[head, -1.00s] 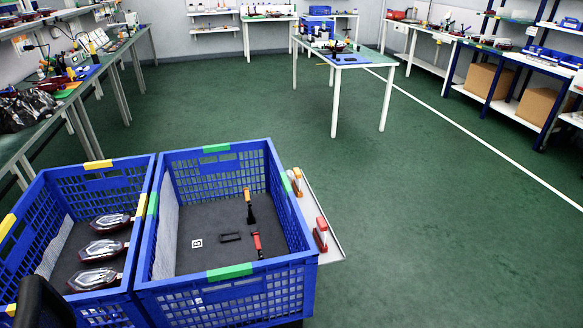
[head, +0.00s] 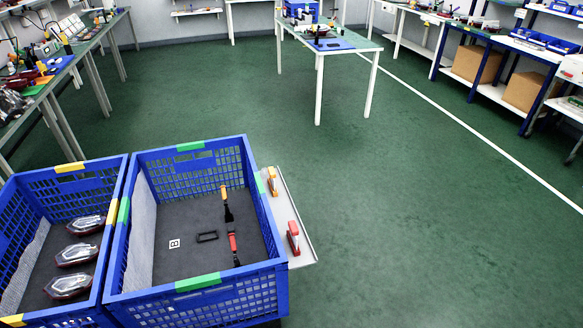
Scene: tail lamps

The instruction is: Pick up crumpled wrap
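A dark, shiny, crumpled bundle (head: 12,103), which looks like the crumpled wrap, lies on the left workbench (head: 45,92) at the left edge of the head view. The picture edge cuts off part of it. Neither of my grippers shows in this view, so I cannot see them relative to the wrap.
Two blue crates stand in front. The left crate (head: 98,170) holds three lamps (head: 76,254). The larger crate (head: 190,147) holds a yellow-and-black tool (head: 226,204), a red-and-black tool (head: 233,246) and a black frame (head: 207,236). A white-legged table (head: 352,46) stands beyond open green floor.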

